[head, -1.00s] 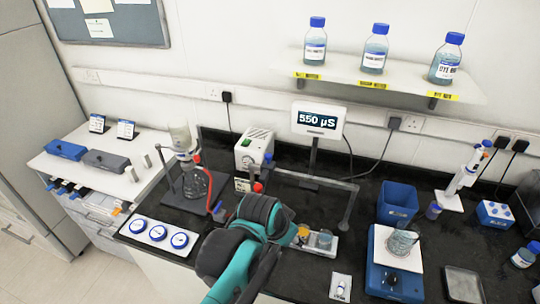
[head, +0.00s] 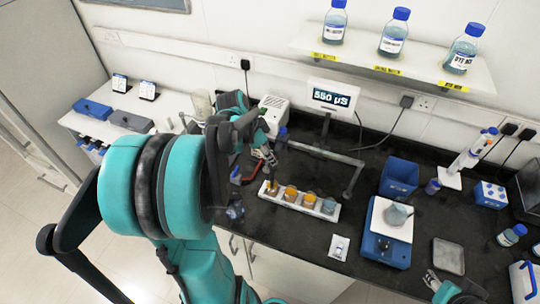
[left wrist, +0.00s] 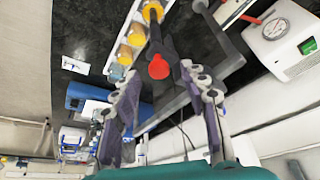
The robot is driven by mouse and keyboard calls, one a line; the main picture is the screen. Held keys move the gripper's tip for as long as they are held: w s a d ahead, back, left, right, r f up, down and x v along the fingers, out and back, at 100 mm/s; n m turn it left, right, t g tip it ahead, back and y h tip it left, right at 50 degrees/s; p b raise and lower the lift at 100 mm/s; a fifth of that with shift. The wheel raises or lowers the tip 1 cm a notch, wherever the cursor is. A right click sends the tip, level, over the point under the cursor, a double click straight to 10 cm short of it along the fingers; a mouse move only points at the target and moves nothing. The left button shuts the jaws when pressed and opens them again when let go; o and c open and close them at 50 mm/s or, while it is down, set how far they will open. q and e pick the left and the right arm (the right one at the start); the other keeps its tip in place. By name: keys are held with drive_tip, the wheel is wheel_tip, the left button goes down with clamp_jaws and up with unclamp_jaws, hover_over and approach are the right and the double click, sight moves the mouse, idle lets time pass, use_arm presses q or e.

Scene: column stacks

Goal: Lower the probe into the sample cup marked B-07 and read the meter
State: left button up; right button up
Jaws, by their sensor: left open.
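The meter (head: 333,97) reads 550 µS. A white rack (head: 325,211) holds a row of sample cups, several amber and the right-end one (head: 328,206) greyish. No B-07 mark can be read. In the left wrist view a dark rod with a red knob (left wrist: 158,67), seemingly the probe, lies over the end amber cup (left wrist: 151,12); I cannot tell whether it is inside. My left gripper (head: 268,158) is open behind the rack's left end; its fingers (left wrist: 165,115) spread either side below the knob, apart from it. My right gripper (head: 455,290) is partly visible at the bottom right.
A grey support arm (head: 325,153) runs behind the rack. A white box instrument (head: 275,112) stands behind my left gripper. A blue stirrer base (head: 384,247) with a beaker (head: 398,215) and a blue bin (head: 399,176) stand right.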

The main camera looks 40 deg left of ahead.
use_arm(q)
drive_tip(key=shift+x, duration=0.8)
clamp_jaws()
wheel_tip(320, 180, up, 7)
drive_tip(key=p, duration=0.4)
drive_tip(key=shift+f, duration=0.35)
unclamp_jaws()
